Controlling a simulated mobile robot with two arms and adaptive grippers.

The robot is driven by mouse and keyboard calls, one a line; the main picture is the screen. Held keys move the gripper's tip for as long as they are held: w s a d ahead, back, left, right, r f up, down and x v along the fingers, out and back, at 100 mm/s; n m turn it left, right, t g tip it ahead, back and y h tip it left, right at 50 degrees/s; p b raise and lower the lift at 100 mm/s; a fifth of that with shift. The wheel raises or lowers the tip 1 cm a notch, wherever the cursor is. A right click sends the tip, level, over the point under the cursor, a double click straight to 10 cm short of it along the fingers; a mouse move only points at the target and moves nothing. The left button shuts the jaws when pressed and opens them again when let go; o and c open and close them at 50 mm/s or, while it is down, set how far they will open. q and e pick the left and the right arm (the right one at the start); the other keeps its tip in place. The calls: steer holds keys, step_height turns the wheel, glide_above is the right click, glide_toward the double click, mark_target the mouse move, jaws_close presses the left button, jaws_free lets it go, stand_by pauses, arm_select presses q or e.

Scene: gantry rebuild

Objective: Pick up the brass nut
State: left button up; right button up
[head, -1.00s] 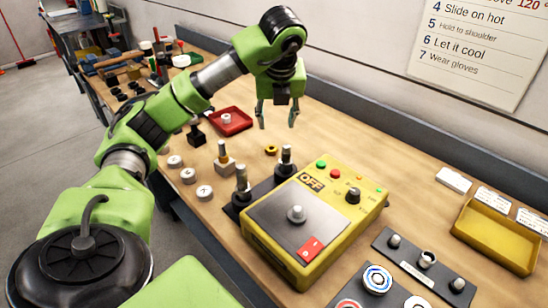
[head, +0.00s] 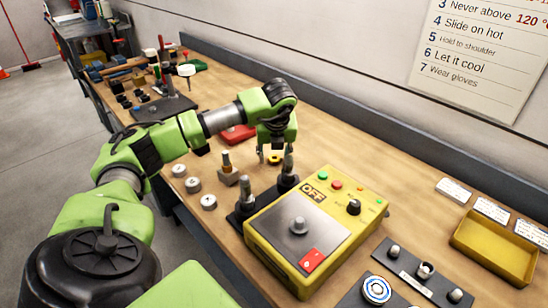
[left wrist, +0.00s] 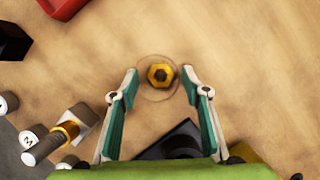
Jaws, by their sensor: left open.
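The brass nut (head: 275,158) lies on the wooden workbench (head: 335,143), behind the yellow control box. In the left wrist view the nut (left wrist: 161,75) is a gold hexagon with a dark hole, inside a thin circle on the bench. My left gripper (head: 275,153) points down just over the nut. In the left wrist view the fingers of my left gripper (left wrist: 160,82) are spread, one on each side of the nut, with nothing between them held. I cannot tell the exact height of the fingertips above the bench. My right gripper is not in view.
The yellow control box (head: 268,248) marked OFF and a dark stand with metal posts (head: 246,190) stand close in front. A block with a brass-collared pin (head: 228,167) is to the left. A red tray (head: 238,135) is behind the arm. Bench to the nut's right is clear.

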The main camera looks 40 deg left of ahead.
arm_select(q)
steer(key=shift+w+f, duration=0.1)
steer(key=shift+f, duration=0.15)
steer(key=c, duration=1.2)
steer(key=shift+r, duration=0.15)
steer(key=shift+r, duration=0.15)
step_height(320, 180, up, 2)
steer(key=shift+b, duration=0.7)
steer(key=shift+s+d+r+b, duration=0.25)
steer(key=shift+s+d+r, duration=0.7)
steer(key=shift+s+r, duration=1)
steer(key=shift+s+d+r+b, duration=0.3)
steer(key=shift+s+d+r, duration=0.65)
steer(key=shift+s+r, duration=1)
steer(key=shift+s+d+r+b, duration=0.25)
steer(key=shift+s+d+r, duration=0.9)
steer(key=shift+s, duration=1.35)
